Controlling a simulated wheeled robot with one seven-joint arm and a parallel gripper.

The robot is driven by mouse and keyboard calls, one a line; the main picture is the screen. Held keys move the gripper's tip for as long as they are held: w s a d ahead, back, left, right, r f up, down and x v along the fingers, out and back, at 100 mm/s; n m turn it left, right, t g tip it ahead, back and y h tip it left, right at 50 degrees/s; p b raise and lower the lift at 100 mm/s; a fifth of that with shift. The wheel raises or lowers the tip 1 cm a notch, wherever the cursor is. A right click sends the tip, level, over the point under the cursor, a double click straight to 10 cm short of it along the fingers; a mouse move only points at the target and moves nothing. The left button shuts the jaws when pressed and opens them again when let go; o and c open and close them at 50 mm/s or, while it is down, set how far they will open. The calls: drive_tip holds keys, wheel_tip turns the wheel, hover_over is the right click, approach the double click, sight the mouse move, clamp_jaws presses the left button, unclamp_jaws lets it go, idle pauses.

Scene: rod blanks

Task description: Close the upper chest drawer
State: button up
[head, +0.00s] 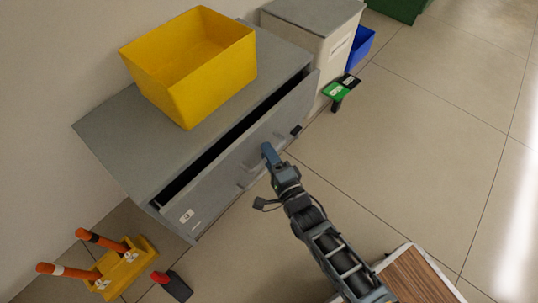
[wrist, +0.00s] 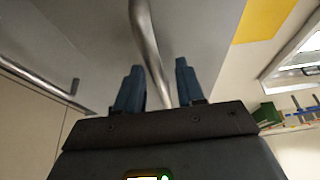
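The grey chest (head: 120,135) stands against the wall in the head view. Its upper drawer (head: 215,185) is partly open, with a dark gap between the chest top and the drawer front. My gripper (head: 267,151) is at the drawer front, near the middle of its length. In the wrist view my gripper (wrist: 158,88) is open, with its two fingers apart. A metal bar handle (wrist: 147,45) runs between the fingers, in front of a grey panel. I cannot tell whether either finger touches the bar.
A yellow bin (head: 190,75) stands on the chest. A second bar (wrist: 45,85) shows at left in the wrist view. A pale cabinet (head: 325,35), blue bin (head: 360,48) and green-topped item (head: 340,90) are beyond. A yellow stand (head: 125,268) with orange posts is at lower left.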

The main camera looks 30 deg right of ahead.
drive_tip(key=shift+c, duration=0.2)
clamp_jaws()
idle(0.3)
